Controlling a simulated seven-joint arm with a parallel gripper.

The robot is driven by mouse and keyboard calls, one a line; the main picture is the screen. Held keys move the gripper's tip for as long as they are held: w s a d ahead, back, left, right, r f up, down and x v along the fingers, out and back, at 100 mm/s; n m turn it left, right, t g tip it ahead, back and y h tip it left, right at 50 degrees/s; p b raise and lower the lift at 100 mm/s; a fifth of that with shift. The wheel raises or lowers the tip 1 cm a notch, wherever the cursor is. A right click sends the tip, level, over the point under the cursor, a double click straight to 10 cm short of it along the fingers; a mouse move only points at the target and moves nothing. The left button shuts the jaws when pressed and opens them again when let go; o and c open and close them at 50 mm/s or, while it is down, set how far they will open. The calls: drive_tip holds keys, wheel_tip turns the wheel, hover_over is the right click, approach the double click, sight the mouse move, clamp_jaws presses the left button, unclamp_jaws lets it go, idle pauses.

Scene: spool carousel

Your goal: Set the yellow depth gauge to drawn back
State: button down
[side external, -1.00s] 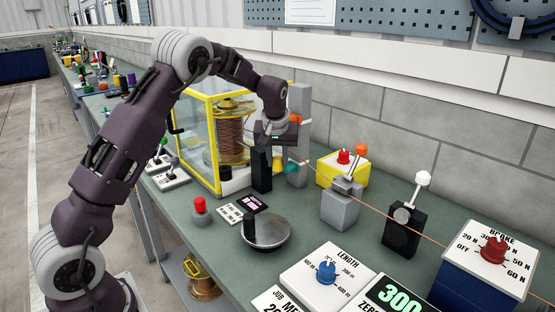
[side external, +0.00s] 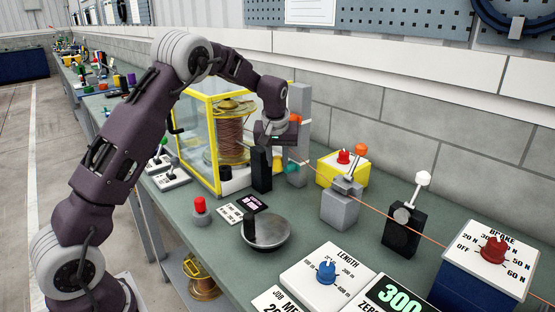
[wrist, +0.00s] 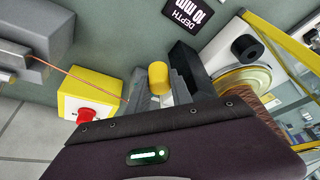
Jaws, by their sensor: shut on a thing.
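The yellow depth gauge shows in the wrist view as a short yellow cylinder (wrist: 158,77) at the jaws, beside dark grey blocks. In the side external view its yellow end (side external: 278,164) shows just under my gripper (side external: 282,155), next to the grey post. My gripper is shut on the gauge; the fingers are partly hidden, so the exact grip is hard to see. A black label reading DEPTH 10 mm (wrist: 188,12) lies on the bench in the wrist view.
A glass-walled yellow-framed case with a copper spool (side external: 231,140) stands close left of my gripper. A yellow box (side external: 328,172) with a red button stands to the right. A thin copper wire runs right past a grey block (side external: 340,211) and a black lever block (side external: 403,236).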

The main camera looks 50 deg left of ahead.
drive_tip(key=shift+d, duration=0.1)
drive_tip(key=d, duration=0.7)
drive_tip(key=c, duration=1.2)
unclamp_jaws()
drive_tip(key=shift+d, duration=0.1)
drive_tip(key=shift+o, duration=0.4)
drive_tip(key=v, duration=0.7)
drive_tip(key=shift+r, duration=0.1)
